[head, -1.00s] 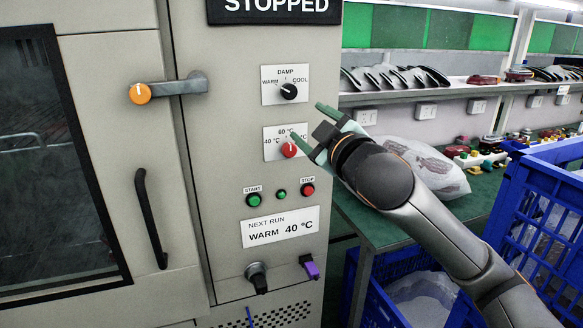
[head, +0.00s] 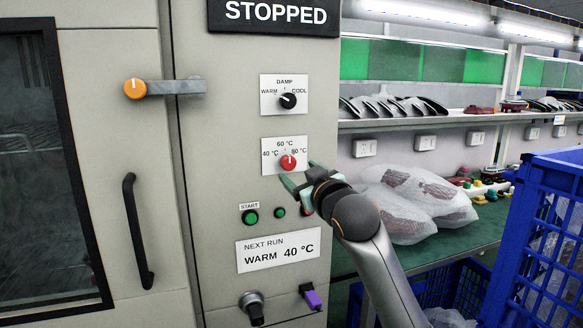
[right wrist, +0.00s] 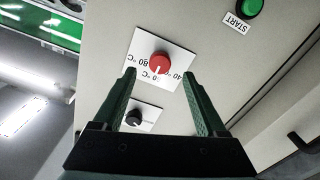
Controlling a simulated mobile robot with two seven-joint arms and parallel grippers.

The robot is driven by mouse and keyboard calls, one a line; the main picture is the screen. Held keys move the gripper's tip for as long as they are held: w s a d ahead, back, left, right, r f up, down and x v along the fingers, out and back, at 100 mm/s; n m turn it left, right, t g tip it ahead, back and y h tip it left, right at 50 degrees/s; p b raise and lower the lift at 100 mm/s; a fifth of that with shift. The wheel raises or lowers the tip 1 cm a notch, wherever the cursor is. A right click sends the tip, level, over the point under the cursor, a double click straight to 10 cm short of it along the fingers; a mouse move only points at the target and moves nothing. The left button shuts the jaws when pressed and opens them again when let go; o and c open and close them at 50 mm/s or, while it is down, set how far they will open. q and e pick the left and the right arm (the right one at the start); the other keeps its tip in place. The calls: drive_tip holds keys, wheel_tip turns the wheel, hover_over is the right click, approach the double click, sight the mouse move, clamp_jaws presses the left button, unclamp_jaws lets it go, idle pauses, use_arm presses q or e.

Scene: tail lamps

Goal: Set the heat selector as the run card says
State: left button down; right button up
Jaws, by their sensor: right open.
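The heat selector is a red knob (head: 288,162) on a white plate marked 40 °C at left, 60 °C at top and 80 °C at right. Its white mark points up, at about 60 °C. It also shows in the right wrist view (right wrist: 159,63), upside down. The run card (head: 278,251) reads NEXT RUN, WARM 40 °C. My right gripper (head: 298,174) is open and empty, just below and right of the red knob. In the right wrist view its fingers (right wrist: 158,73) flank the knob's lower part, with the knob seemingly beyond the tips. My left gripper is not in view.
A black WARM/DAMP/COOL knob (head: 288,101) sits above the red one. The green START button (head: 250,217) is below; my gripper partly covers the STOP button. An orange-knobbed latch (head: 136,89) is at left. Bagged parts (head: 410,205) lie on the bench at right.

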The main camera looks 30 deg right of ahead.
sight(290, 165)
drive_tip(key=shift+x, duration=2.9)
drive_tip(key=shift+c, duration=0.2)
clamp_jaws()
